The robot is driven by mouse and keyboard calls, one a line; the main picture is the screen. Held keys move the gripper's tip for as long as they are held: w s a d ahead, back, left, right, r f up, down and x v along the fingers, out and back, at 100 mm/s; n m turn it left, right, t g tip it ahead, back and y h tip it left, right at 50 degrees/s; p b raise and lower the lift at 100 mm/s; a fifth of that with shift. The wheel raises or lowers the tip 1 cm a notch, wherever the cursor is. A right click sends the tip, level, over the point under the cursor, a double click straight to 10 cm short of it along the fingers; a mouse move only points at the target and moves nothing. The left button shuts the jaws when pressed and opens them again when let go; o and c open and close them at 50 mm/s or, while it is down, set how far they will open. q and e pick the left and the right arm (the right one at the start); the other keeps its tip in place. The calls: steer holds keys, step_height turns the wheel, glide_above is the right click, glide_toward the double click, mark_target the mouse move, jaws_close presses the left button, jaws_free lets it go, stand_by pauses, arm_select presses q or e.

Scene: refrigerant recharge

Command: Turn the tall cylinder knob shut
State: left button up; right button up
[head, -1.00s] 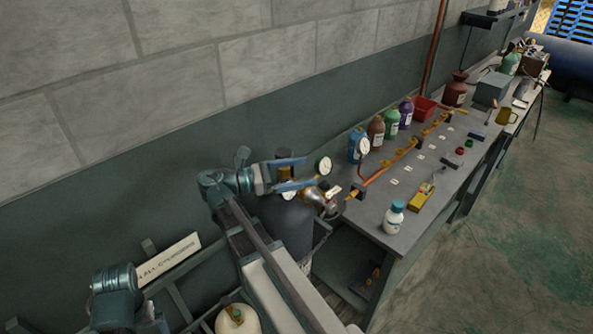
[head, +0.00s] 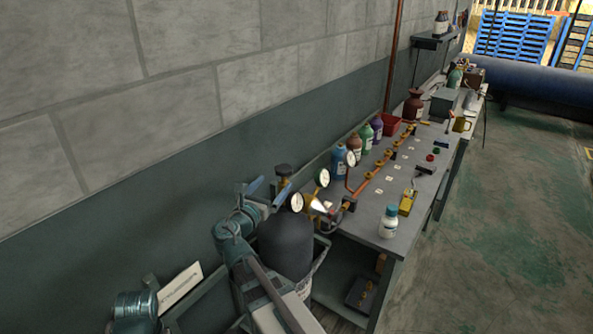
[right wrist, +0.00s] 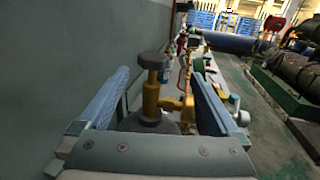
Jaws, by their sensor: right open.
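The tall cylinder (head: 286,240) is dark grey and upright at the end of the bench. Its dark round knob (head: 284,169) sits on a brass valve stem at the top. In the right wrist view the knob (right wrist: 154,61) and the brass valve (right wrist: 151,98) appear between the fingers. My right gripper (head: 277,182) has blue fingers and is open around the line to the knob. In the right wrist view the right gripper (right wrist: 160,73) shows a gap on both sides of the knob, with no visible contact. My left gripper is not in view.
Gauges (head: 322,177) and a brass regulator stand just right of the valve. The grey bench (head: 360,225) carries a copper manifold (head: 375,172), several bottles and a yellow tool (head: 407,202). The wall (head: 150,220) is close on the left. The floor (head: 500,220) at right is clear.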

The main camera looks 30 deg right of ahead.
mark_target(284, 171)
steer(key=w+x, duration=0.1)
steer(key=x, duration=1.2)
steer(key=shift+w+a+n+t, duration=0.2)
steer(key=shift+n+t, duration=0.1)
steer(key=shift+t, duration=0.1)
steer(key=shift+f, duration=0.1)
steer(key=c, duration=1.4)
